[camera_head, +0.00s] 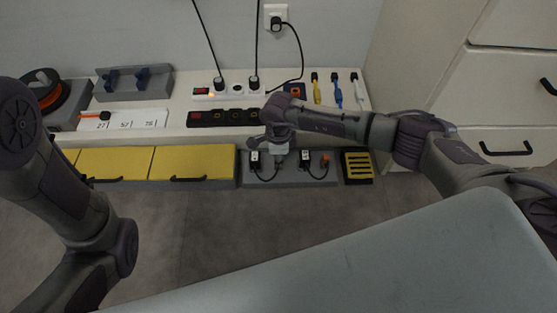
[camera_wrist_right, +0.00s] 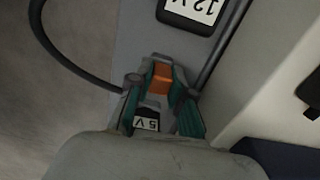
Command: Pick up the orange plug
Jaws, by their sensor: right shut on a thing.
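My right gripper (camera_head: 279,153) reaches down over the grey panel (camera_head: 290,180) at the front of the bench. In the right wrist view its green-padded fingers (camera_wrist_right: 158,92) are closed on both sides of an orange plug (camera_wrist_right: 161,76). A black piece with a "5 V" label (camera_wrist_right: 146,124) shows between the fingers, below the plug. In the head view the gripper hides the held plug. I cannot tell whether the plug is clear of the panel. Of my left arm only links show at the left; its gripper is out of view.
Black adapters with white labels (camera_head: 254,158) and cables flank the gripper; a "12 V" label (camera_wrist_right: 196,10) is close in the wrist view. Another orange piece (camera_head: 325,159) is right of it. Yellow drawers (camera_head: 195,163) are left; power strips (camera_head: 222,118) lie behind.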

